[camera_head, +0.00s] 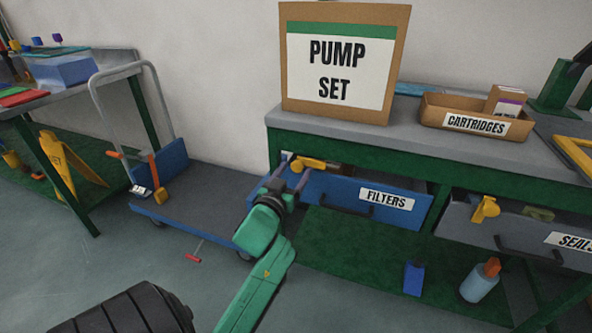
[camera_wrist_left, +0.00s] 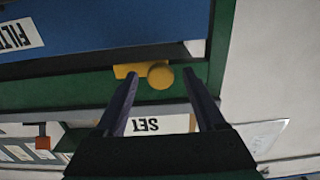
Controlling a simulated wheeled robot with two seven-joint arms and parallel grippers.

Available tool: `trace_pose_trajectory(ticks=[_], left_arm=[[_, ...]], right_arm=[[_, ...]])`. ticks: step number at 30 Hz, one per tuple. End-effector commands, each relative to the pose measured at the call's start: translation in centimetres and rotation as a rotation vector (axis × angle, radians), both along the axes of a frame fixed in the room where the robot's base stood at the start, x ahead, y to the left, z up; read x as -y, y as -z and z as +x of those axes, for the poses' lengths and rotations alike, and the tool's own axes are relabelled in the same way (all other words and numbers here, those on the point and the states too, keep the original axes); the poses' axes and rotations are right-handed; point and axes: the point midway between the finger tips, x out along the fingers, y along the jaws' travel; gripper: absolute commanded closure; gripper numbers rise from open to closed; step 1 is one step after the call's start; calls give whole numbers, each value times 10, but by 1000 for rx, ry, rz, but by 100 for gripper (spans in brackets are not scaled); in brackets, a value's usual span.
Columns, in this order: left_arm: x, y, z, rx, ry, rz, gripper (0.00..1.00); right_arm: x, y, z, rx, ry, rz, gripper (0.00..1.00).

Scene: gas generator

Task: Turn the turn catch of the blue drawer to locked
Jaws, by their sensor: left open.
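The blue drawer (camera_head: 335,192) with the FILTERS label (camera_head: 387,200) sits in the green bench. Its yellow turn catch (camera_head: 308,163) is above its left end, with the bar lying roughly level. My left gripper (camera_head: 289,172) is at that end of the drawer. In the left wrist view, which is upside down, the open fingers (camera_wrist_left: 161,76) stand on either side of the catch's round knob (camera_wrist_left: 160,76). The bar extends left behind one finger. I cannot tell whether either finger touches it. The blue drawer (camera_wrist_left: 100,22) fills the top there. My right gripper is not in view.
A grey SEALS drawer (camera_head: 510,233) with its own yellow catch (camera_head: 485,209) is to the right. The PUMP SET box (camera_head: 345,100) and CARTRIDGES tray (camera_head: 440,108) stand on the bench top. A blue cart (camera_head: 190,215) stands left of the bench.

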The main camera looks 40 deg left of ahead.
Motion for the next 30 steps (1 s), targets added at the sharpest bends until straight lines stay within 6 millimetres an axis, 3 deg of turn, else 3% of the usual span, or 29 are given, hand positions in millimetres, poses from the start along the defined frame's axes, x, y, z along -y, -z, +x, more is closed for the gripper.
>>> trace_pose_trajectory(ticks=[1, 2, 7, 30], left_arm=[[0, 0, 0, 0, 0, 0, 28], [0, 0, 0, 0, 0, 0, 36], [0, 0, 0, 0, 0, 0, 100], [0, 1, 0, -1, 1, -1, 100]], right_arm=[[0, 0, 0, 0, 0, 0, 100], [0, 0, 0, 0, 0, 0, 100], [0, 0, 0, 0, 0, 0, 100], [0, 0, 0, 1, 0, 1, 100]])
